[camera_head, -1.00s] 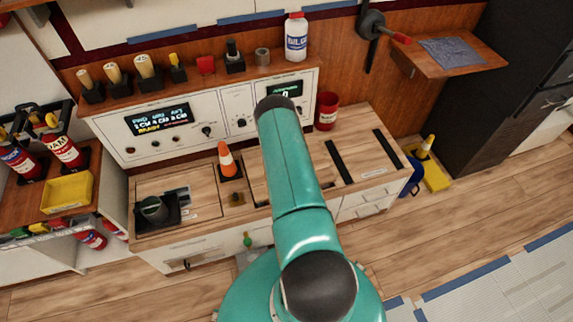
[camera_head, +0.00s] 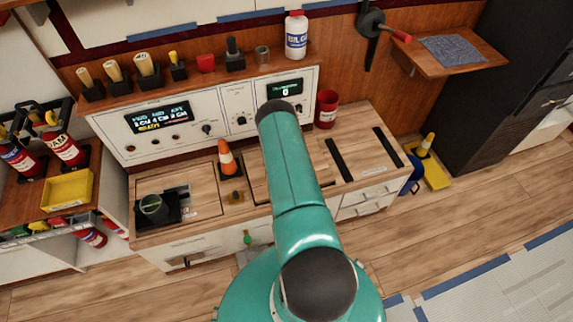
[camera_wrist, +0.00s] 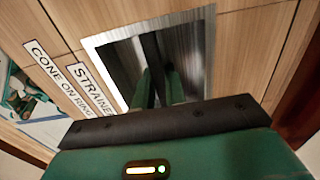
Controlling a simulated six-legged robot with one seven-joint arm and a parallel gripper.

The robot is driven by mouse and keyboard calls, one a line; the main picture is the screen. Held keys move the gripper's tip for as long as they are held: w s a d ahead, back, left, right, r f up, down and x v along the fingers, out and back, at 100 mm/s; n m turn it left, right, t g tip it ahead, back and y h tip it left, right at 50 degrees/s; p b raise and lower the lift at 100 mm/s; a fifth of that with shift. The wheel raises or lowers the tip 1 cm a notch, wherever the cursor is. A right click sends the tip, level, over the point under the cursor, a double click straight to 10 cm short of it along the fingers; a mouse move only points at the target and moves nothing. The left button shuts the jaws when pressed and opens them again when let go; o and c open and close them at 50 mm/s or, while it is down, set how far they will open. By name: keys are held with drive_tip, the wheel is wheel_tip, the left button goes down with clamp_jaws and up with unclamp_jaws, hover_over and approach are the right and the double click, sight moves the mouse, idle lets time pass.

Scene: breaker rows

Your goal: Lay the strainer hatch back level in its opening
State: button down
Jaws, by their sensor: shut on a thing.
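The strainer hatch (camera_head: 254,177) is a wooden panel in the counter top, largely hidden behind my arm in the head view. In the wrist view a wooden surface surrounds a square metal-rimmed recess (camera_wrist: 105,40), with a label starting "STRAINE" (camera_wrist: 92,88) beside it. My gripper (camera_wrist: 163,78) reaches into the recess, its green fingers close together and shut on a dark bar (camera_wrist: 151,52) there. My gripper is hidden in the head view. I cannot tell exactly how far the hatch tilts.
An orange cone (camera_head: 227,158) stands upright on the counter, left of my arm. A dark cup (camera_head: 153,208) sits in a black holder farther left. Two black strips (camera_head: 338,160) lie to the right.

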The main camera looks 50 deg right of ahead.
drive_tip(key=shift+f, duration=0.5)
drive_tip(key=shift+f, duration=0.35)
drive_tip(key=shift+f, duration=0.3)
drive_tip(key=c, duration=1.5)
unclamp_jaws()
drive_tip(key=shift+o, duration=0.7)
drive_tip(key=shift+f, duration=0.2)
wheel_tip(320, 180, up, 14)
